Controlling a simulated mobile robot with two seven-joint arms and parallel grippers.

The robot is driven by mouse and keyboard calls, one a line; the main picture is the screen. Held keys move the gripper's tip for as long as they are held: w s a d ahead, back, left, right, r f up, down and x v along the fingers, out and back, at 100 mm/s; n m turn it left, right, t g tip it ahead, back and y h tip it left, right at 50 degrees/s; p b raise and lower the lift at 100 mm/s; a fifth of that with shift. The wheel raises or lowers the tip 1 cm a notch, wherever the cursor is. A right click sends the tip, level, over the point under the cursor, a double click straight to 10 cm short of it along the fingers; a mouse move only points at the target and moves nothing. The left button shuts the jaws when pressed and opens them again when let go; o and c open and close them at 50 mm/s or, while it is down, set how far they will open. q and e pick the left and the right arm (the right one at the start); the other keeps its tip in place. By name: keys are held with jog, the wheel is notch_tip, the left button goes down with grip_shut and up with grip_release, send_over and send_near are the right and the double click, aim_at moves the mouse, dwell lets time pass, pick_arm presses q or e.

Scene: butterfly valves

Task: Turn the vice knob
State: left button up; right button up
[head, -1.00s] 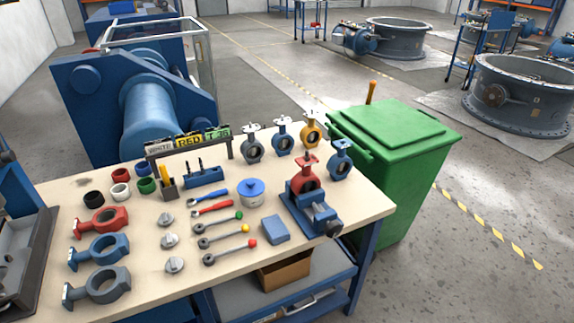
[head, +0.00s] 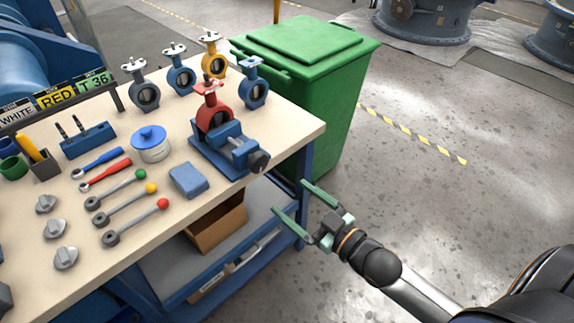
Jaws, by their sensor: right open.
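The blue vice (head: 228,148) sits near the right corner of the workbench, with a red butterfly valve (head: 213,112) standing in it. The dark round vice knob (head: 259,161) is at the vice's front right end, close to the bench edge. My right gripper (head: 299,196) has green fingers spread wide with nothing between them. It is off the bench, below and to the right of the knob, apart from it. My left gripper is not in view.
The workbench (head: 285,130) holds several other valves behind the vice. Lever handles, a blue sponge-like block (head: 189,180) and a lidded pot (head: 150,143) lie left of it. A green bin (head: 325,90) stands behind the bench. A cardboard box (head: 217,222) is on the lower shelf.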

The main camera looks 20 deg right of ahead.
aim_at(262, 167)
jog(key=shift+t, duration=0.3)
jog(key=x, duration=0.4)
jog(key=b+x, duration=0.1)
jog(key=x, duration=0.3)
jog(key=r+x, duration=0.1)
jog(key=x, duration=0.3)
jog(key=shift+w+d, duration=0.15)
jog(key=shift+w, duration=0.3)
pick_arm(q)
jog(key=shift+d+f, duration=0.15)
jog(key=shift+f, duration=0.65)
pick_arm(e)
jog(key=c, duration=1.4)
jog(key=shift+r+m+p, duration=0.15)
jog(key=shift+m+p, duration=0.25)
jog(key=shift+p, duration=0.2)
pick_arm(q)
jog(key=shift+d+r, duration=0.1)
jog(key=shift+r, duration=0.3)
pick_arm(e)
jog(key=o, duration=1.4)
